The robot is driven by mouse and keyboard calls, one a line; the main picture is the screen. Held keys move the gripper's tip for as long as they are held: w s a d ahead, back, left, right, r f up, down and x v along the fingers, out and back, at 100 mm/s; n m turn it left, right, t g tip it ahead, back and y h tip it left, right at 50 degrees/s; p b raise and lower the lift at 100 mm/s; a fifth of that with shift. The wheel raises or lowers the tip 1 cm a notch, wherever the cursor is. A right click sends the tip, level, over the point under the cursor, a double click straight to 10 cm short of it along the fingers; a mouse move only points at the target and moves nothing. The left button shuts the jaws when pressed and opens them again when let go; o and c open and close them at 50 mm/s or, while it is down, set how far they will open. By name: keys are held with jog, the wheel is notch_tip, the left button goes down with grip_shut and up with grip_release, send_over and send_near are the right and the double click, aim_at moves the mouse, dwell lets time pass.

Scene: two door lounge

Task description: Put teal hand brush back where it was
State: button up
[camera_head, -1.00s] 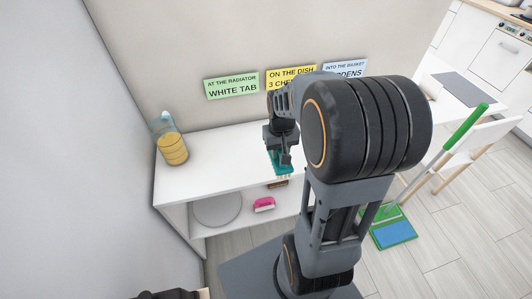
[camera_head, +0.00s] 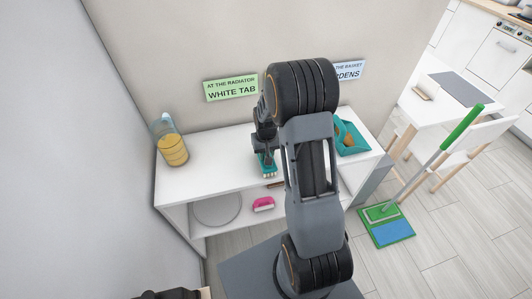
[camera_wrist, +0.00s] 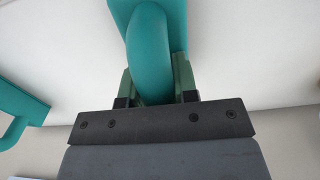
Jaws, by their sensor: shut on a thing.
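The teal hand brush (camera_head: 266,163) is held in my gripper (camera_head: 264,146) above the white shelf unit's top (camera_head: 215,160), near its front edge. Its pale bristles point down; I cannot tell whether they touch the top. In the wrist view the brush's curved teal handle (camera_wrist: 150,45) sits between the fingers of my gripper (camera_wrist: 153,88), which are shut on it. A teal dustpan (camera_head: 352,139) lies on the right part of the top. A teal piece also shows at the left edge of the wrist view (camera_wrist: 18,115).
A jar with yellow contents (camera_head: 172,150) stands on the left of the top. A pink brush (camera_head: 263,204) and a round grey thing (camera_head: 217,209) are on the lower shelf. A green mop (camera_head: 388,212) stands on the floor at right. The top's left-middle is clear.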

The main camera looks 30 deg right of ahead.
jog(key=shift+f, duration=0.15)
jog(key=shift+f, duration=0.1)
jog(key=o, duration=0.9)
notch_tip(320, 180, up, 12)
jog(key=shift+r+b, duration=0.1)
jog(key=shift+b, duration=0.2)
jog(key=s+a+r+n+t, duration=0.1)
jog(key=s+a+r, duration=0.3)
jog(key=s, duration=0.4)
jog(key=s+a+r+n+t, duration=0.1)
jog(key=s+a+r+t, duration=0.2)
jog(key=s+a+r, duration=0.2)
jog(key=s, duration=0.3)
jog(key=shift+a+r, duration=0.2)
